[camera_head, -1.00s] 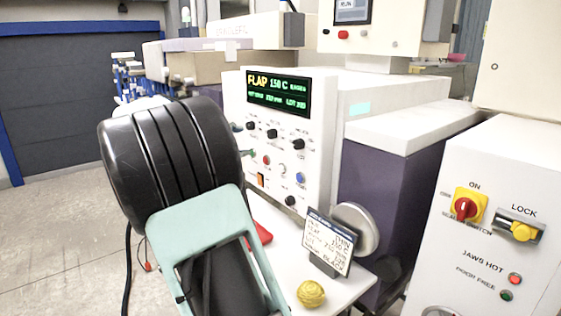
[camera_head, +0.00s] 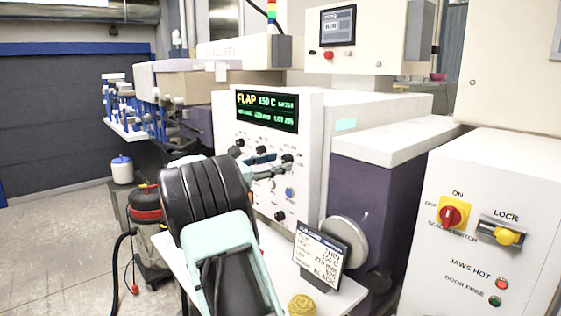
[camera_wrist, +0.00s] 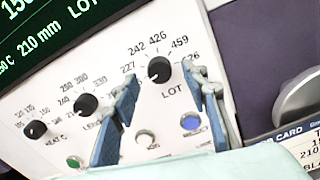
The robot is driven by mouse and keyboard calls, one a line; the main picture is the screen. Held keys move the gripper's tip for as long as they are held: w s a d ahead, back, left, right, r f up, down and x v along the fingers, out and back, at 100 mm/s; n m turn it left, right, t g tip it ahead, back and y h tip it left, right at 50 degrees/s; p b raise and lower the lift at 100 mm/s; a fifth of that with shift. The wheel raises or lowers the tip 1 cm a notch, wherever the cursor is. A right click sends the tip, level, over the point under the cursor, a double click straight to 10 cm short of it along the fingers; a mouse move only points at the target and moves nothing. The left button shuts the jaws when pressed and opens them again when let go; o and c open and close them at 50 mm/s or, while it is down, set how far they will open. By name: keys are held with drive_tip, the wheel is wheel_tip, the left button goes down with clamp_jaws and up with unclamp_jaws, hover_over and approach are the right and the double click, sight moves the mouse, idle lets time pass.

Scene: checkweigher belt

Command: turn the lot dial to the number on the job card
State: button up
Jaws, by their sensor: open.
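The lot dial (camera_wrist: 159,69) is a black round knob on the white panel, marked LOT below. The numbers 227, 242, 426 and 459 stand around it, with a partly covered one at right ending in 26. Its pointer direction is not clear. My gripper (camera_wrist: 163,78) is open, with one blue-padded finger on each side of the dial; I cannot tell whether either touches it. In the head view my gripper (camera_head: 268,163) is at the panel. The job card (camera_head: 320,257) stands on the white shelf; its lot line is too small to read surely. The display (camera_head: 267,109) shows FLAP and 150 C.
Other black knobs (camera_wrist: 86,104) sit left of the lot dial. A white button (camera_wrist: 144,139) and a blue button (camera_wrist: 190,122) lie below it. A round metal handwheel (camera_head: 346,240) is right of the panel, behind the card. A yellow ball (camera_head: 301,304) lies before the card.

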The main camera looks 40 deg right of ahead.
drive_tip(key=shift+w+d, duration=0.1)
drive_tip(key=shift+d, duration=0.8)
drive_tip(key=shift+c, duration=0.4)
clamp_jaws()
drive_tip(key=shift+f+b, duration=0.1)
drive_tip(key=shift+b, duration=0.2)
